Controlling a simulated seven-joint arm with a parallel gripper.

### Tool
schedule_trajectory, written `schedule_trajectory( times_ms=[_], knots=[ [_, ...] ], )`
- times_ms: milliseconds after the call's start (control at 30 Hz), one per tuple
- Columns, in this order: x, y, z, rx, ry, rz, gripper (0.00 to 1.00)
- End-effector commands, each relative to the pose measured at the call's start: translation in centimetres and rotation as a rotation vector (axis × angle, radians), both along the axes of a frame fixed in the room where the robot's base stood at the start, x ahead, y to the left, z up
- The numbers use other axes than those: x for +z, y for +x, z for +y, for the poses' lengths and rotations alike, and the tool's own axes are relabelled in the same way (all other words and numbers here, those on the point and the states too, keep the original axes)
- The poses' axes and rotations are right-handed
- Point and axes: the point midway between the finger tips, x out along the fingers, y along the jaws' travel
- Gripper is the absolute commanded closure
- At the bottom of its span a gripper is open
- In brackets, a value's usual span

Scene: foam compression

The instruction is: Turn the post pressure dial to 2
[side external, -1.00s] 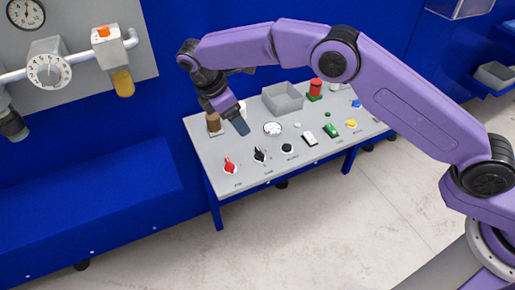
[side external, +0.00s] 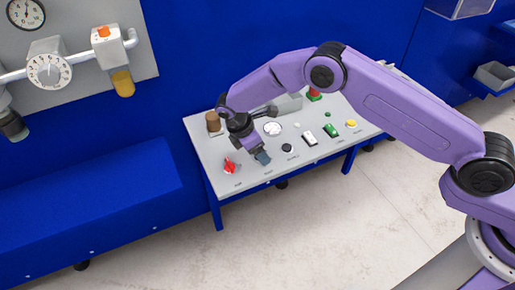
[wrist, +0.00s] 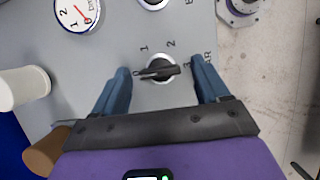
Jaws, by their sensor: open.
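A black knob dial (wrist: 160,69) with a pale ring sits on the grey panel, with the numbers 0, 1, 2 and 3 around it. Its bar lies nearly level in the wrist view, one end beside the 0; I cannot tell for sure which end is the pointer. My gripper (wrist: 162,85) is open, with one blue finger on each side of the knob and gaps to both. In the side view my gripper (side external: 262,158) points down at the panel's front and hides this dial.
A red knob (side external: 230,166) is just left of my gripper, and a black button (side external: 287,148) is to its right. A round gauge (wrist: 78,13) with a red needle, a white cylinder (wrist: 22,87) and a brown cylinder (wrist: 45,150) are nearby.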

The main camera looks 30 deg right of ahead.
Motion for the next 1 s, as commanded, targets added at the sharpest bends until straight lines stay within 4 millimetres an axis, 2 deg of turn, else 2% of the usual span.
schedule_trajectory(
  times_ms=[300,333,500,767,1000],
  knots=[
    [-0.28,0.01,-0.14,-0.001,0.000,0.000,0.26],
    [-0.27,0.00,-0.13,-0.001,0.000,0.000,0.29],
    [-0.25,0.00,-0.13,-0.001,0.000,0.000,0.82],
    [-0.24,0.01,-0.10,-0.016,0.000,0.000,0.82],
    [-0.29,0.09,-0.17,-0.114,-0.002,0.002,0.82]
  ],
)
